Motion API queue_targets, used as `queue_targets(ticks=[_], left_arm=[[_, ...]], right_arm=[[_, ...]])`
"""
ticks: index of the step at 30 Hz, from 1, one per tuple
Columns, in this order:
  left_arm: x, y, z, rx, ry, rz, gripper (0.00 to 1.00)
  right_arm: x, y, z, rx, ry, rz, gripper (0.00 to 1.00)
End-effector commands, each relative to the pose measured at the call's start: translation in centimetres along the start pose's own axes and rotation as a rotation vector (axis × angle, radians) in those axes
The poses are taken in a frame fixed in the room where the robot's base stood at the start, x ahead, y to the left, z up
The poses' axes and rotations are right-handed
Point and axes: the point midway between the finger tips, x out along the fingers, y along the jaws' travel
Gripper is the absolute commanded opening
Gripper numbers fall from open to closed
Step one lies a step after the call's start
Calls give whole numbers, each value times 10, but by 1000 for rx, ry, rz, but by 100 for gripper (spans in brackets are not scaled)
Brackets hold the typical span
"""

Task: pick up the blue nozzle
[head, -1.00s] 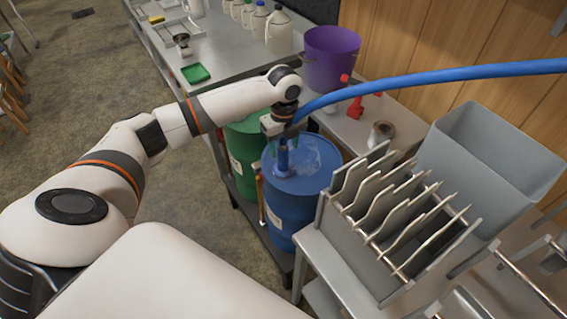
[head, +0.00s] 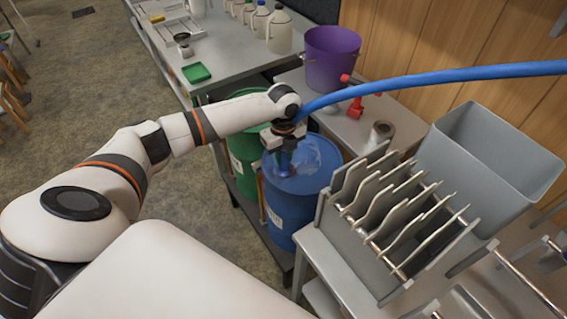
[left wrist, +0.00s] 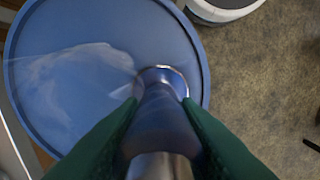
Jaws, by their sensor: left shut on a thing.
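The blue nozzle (left wrist: 165,115) stands between my green fingers in the left wrist view, with a shiny metal ring at its far end above the blue drum lid. In the head view it is mostly hidden under my left gripper (head: 284,148), which points down over the blue drum (head: 292,203). My left gripper is shut on the nozzle. The drum's lid (left wrist: 75,40) fills the left part of the left wrist view. Whether the nozzle's end touches the lid is unclear. My right gripper is not in view.
A blue hose (head: 430,81) arches from the right to behind my left wrist. A green drum (head: 243,150) stands beside the blue one. A rack of plates (head: 395,205) and a grey bin (head: 487,150) are at right. A purple bucket (head: 331,60) stands behind.

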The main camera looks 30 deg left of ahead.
Motion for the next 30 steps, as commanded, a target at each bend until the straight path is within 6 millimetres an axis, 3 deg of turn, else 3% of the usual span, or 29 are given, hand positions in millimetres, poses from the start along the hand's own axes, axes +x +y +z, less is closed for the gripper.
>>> queue_targets(ticks=[8,21,30], left_arm=[[-9,1,-1,0,1,5,0],[-88,1,-1,-1,1,5,0],[-101,1,0,-1,-1,2,0]], right_arm=[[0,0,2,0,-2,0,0],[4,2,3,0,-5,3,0],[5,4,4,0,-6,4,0]])
